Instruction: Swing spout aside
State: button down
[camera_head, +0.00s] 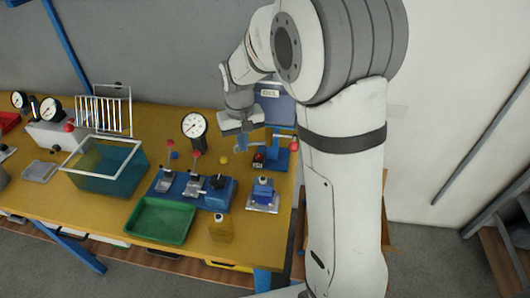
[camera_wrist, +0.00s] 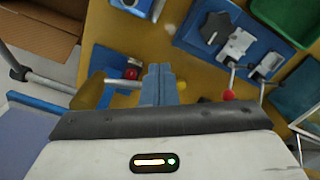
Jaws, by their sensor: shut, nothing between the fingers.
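My gripper (camera_head: 245,139) points down over the right end of the workbench, beside a blue fixture (camera_head: 281,156). Its blue fingers show closed together in the wrist view (camera_wrist: 160,72), with nothing between them. In the wrist view a grey bar (camera_wrist: 48,83) runs in from the left to an olive-brown piece (camera_wrist: 89,90) beside the fingers; this may be the spout, but I cannot tell for sure. The fixture's red button (camera_wrist: 131,73) shows just beyond. My gripper body hides the nearer part.
A blue clamp base (camera_head: 198,188) with levers, a small vise (camera_head: 263,196) and a green tray (camera_head: 160,221) stand in front. A dial gauge (camera_head: 194,125) is to the left. A blue-grey bin (camera_head: 277,108) stands behind. A yellow ball (camera_head: 224,160) is close by.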

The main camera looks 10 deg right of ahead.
notch_tip(320, 180, up, 7)
jog(key=p, duration=0.5)
jog(key=shift+s, duration=0.15)
dwell(0.4)
